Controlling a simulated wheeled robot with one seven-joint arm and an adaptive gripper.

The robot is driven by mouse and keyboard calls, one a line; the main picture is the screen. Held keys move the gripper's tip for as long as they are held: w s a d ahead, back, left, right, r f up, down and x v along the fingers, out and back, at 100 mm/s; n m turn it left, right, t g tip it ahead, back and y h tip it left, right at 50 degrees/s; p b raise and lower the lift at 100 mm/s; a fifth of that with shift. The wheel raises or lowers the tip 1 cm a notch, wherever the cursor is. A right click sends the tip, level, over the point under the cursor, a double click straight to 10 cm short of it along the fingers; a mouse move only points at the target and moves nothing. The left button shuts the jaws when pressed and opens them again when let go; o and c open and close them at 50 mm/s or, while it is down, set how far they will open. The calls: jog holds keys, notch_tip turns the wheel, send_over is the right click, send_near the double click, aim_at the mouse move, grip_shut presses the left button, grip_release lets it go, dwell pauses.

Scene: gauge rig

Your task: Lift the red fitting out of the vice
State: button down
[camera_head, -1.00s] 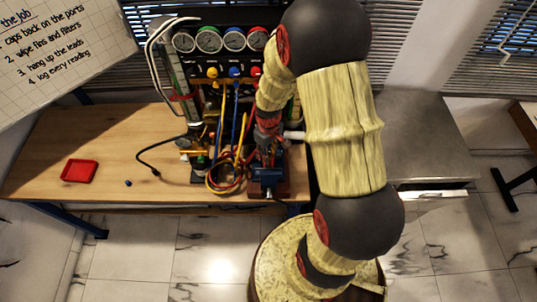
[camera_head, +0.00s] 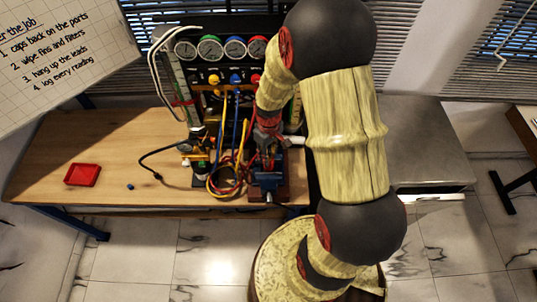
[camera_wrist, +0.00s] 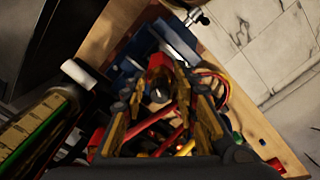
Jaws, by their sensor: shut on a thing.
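The blue vice (camera_head: 267,181) stands at the front right of the wooden bench, and its blue body also shows in the wrist view (camera_wrist: 178,42). My gripper (camera_head: 267,160) points down right over the vice. In the wrist view my gripper (camera_wrist: 158,84) has its two fingers on either side of the red fitting (camera_wrist: 158,68) and is shut on it. The fitting is at the vice, between its blue parts. I cannot tell whether it is still seated between the vice jaws. In the head view the fitting is hidden by my gripper.
A gauge panel (camera_head: 222,66) stands behind. Yellow, red and blue hoses (camera_head: 222,178) loop close to the vice's left. A red tray (camera_head: 83,175) and a small blue cap (camera_head: 130,187) lie on the bench (camera_head: 60,150), whose left part is mostly clear.

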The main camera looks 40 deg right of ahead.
aim_at(269, 151)
jog(key=shift+r+p, duration=1.05)
jog(key=shift+r, duration=0.55)
